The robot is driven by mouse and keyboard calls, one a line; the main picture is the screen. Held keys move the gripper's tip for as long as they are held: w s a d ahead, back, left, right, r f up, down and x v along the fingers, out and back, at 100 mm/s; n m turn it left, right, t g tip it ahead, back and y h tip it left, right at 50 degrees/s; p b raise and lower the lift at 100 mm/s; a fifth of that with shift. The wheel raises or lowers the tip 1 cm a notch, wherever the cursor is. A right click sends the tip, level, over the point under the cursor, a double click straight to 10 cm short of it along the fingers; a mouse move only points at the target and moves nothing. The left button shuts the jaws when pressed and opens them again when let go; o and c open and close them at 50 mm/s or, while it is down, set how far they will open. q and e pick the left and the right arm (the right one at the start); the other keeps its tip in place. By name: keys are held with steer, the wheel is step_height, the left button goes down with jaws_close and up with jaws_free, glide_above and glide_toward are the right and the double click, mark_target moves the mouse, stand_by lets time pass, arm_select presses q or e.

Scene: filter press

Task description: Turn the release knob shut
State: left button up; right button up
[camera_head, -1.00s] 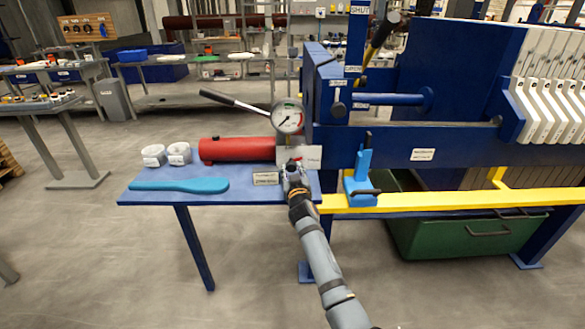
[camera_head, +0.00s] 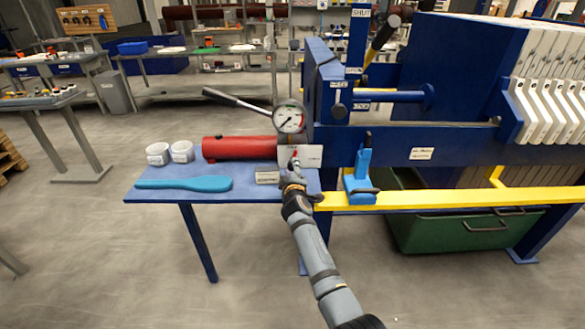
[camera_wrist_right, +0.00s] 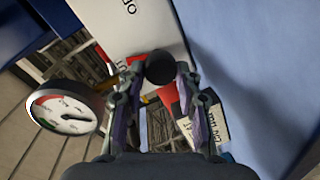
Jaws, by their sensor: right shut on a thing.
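The release knob (camera_wrist_right: 160,67) shows in the right wrist view as a dark round cap between my fingertips. It sits in front of a white plate, which in the head view is the pale panel (camera_head: 314,156) below the gauge, at the end of the red cylinder (camera_head: 240,147). My right gripper (camera_head: 294,176) reaches this panel from below, and its fingers (camera_wrist_right: 155,78) are closed around the knob. The fingers and wrist hide most of the knob in the head view. A small red part (camera_head: 295,156) shows just above the gripper. My left gripper is not in view.
A round gauge (camera_head: 289,118) stands above the panel, with a black lever (camera_head: 235,102) behind it. The blue table (camera_head: 150,198) carries white cups (camera_head: 182,151) and a light-blue paddle (camera_head: 184,183). A blue clamp (camera_head: 361,178) and a yellow rail (camera_head: 450,200) lie right of the gripper.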

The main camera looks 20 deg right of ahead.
steer(key=shift+n+h, duration=0.3)
steer(key=shift+n, duration=1.2)
steer(key=shift+f, duration=0.1)
steer(key=o, duration=0.9)
